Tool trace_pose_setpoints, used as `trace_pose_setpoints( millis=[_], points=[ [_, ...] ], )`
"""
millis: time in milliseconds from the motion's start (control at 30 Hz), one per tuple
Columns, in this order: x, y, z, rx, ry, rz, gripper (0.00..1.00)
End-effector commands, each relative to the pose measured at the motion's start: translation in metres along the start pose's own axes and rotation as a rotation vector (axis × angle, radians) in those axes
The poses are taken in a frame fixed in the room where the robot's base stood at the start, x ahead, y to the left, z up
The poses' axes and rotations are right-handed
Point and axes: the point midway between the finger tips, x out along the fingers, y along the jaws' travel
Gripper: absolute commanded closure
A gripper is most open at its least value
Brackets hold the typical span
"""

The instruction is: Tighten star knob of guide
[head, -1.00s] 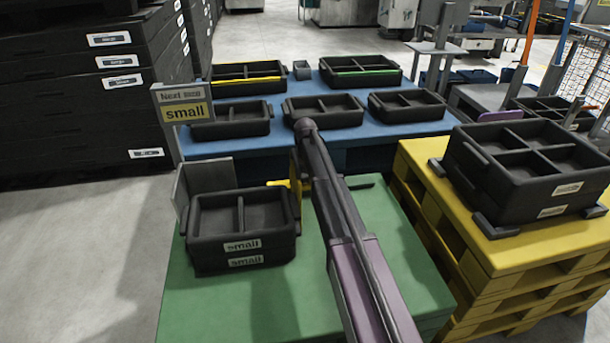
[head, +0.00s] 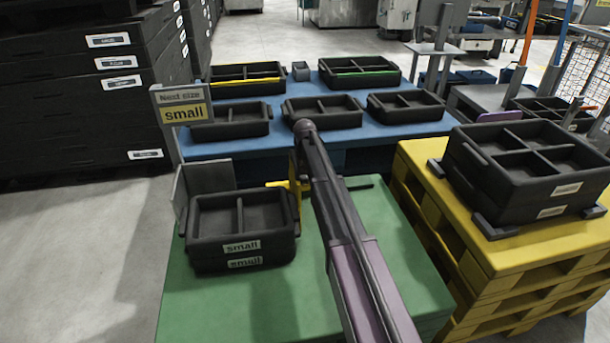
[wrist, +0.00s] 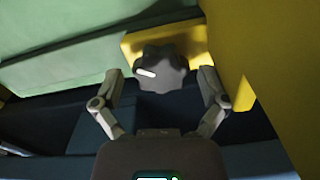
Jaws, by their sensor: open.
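The star knob (wrist: 165,70) is dark, with a lobed rim and a white mark on its face. It sits on the yellow guide (wrist: 215,40) in the wrist view. My gripper (wrist: 163,78) is open, with one finger to the left of the knob and the other to its right. I cannot tell whether either finger touches it. In the head view the yellow guide (head: 288,185) shows beside the stacked small trays (head: 240,222) on the green table (head: 210,300). My arm hides the knob and my gripper there.
A grey corner stop (head: 205,178) stands behind the small trays, under a sign (head: 183,104) reading "small". The blue table (head: 325,137) behind holds several black trays. A yellow pallet stack (head: 470,235) with divided black trays (head: 530,165) stands at the right.

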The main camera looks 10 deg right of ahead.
Motion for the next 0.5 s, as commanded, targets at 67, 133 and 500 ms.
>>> trace_pose_setpoints(
  millis=[67,133,500],
  points=[
    [-0.0001,-0.0013,-0.0002,-0.003,0.0,-0.002,0.0],
    [-0.0002,-0.0014,-0.0002,-0.009,0.0,-0.002,0.0],
    [-0.0001,-0.0017,0.0014,-0.142,-0.002,-0.003,0.0]
  ],
)
